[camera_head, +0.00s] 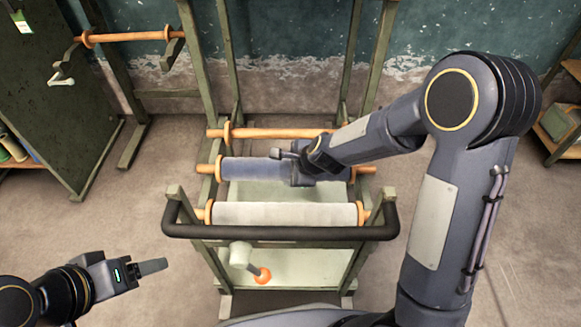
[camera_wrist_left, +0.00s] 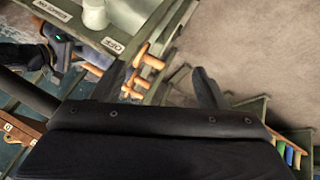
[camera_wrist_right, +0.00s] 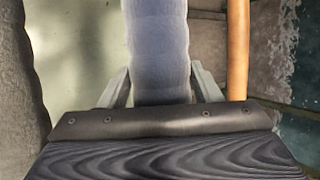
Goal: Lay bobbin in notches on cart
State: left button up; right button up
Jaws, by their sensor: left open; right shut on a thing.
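A blue wound bobbin (camera_head: 250,168) with orange ends lies level across the cart (camera_head: 205,245), between its side frames. I cannot tell whether its ends rest in notches or hang just above. My right gripper (camera_head: 292,168) is shut around the blue roll, right of its middle; the right wrist view shows the roll (camera_wrist_right: 158,45) between the fingers. A white bobbin (camera_head: 285,214) lies across the cart nearer me, behind the black handle (camera_head: 280,233). A bare orange rod (camera_head: 280,133) lies across behind the blue one. My left gripper (camera_head: 160,266) is open and empty, left of the cart.
A dark green frame (camera_head: 60,110) at the left carries another orange rod (camera_head: 130,36) and a crank. An orange-tipped knob (camera_head: 262,275) sits below the cart handle. A shelf (camera_head: 562,125) stands at the right. Floor on both sides of the cart is clear.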

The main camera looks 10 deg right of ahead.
jog(key=shift+r, duration=0.1)
jog(key=o, duration=1.4)
jog(key=p+v, duration=0.4)
jog(key=v, duration=0.3)
jog(key=shift+s+d+r, duration=0.15)
jog(key=shift+d+r, duration=0.05)
jog(key=shift+r, duration=0.05)
